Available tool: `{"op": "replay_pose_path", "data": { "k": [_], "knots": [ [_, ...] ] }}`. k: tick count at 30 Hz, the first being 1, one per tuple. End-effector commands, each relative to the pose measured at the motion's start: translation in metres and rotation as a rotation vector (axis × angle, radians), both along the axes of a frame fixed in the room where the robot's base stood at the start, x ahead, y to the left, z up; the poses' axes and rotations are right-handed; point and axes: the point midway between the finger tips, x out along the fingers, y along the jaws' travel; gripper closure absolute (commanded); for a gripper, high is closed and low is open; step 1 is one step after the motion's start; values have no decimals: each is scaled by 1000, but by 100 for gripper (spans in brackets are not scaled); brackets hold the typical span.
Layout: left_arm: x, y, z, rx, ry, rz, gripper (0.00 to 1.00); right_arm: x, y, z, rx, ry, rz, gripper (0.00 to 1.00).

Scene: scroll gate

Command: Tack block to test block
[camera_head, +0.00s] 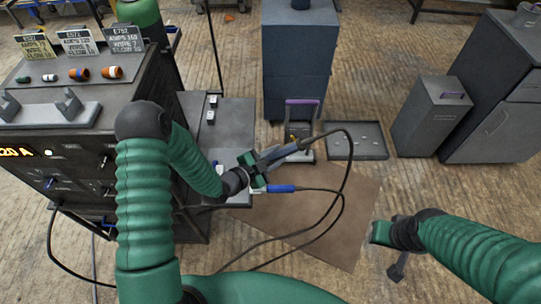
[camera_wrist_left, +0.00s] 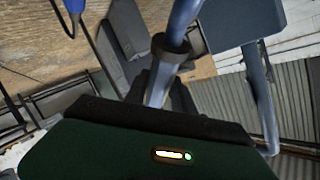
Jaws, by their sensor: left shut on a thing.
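In the left wrist view the tool's blue-grey shaft (camera_wrist_left: 183,22) with a dark collar rises between the fingers. Two small light-and-dark pieces (camera_head: 212,101) (camera_head: 210,117) lie on the grey bench top (camera_head: 235,118). I cannot tell whether either is the block or test block. My arm and gripper hide part of the bench. My right gripper (camera_head: 396,262) hangs low at the right; its jaw state is unclear.
A dark control cabinet (camera_head: 130,115) stands left. A blue cabinet (camera_head: 298,65), flat tray (camera_head: 356,141) and purple-handled bin (camera_head: 432,117) stand behind. The brown floor mat (camera_head: 335,220) has looping cables over it.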

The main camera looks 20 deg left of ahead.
Motion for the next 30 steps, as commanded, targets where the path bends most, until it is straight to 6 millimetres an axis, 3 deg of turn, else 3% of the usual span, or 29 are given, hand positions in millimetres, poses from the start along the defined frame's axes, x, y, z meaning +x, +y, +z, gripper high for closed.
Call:
{"op": "replay_pose_path", "data": {
  "k": [21,30],
  "knots": [
    [15,-52,42,0,-5,-3,100,0,0,25,0,0,0,66],
    [16,-55,43,0,-4,-1,100,0,0,25,0,0,0,66]
  ]
}}
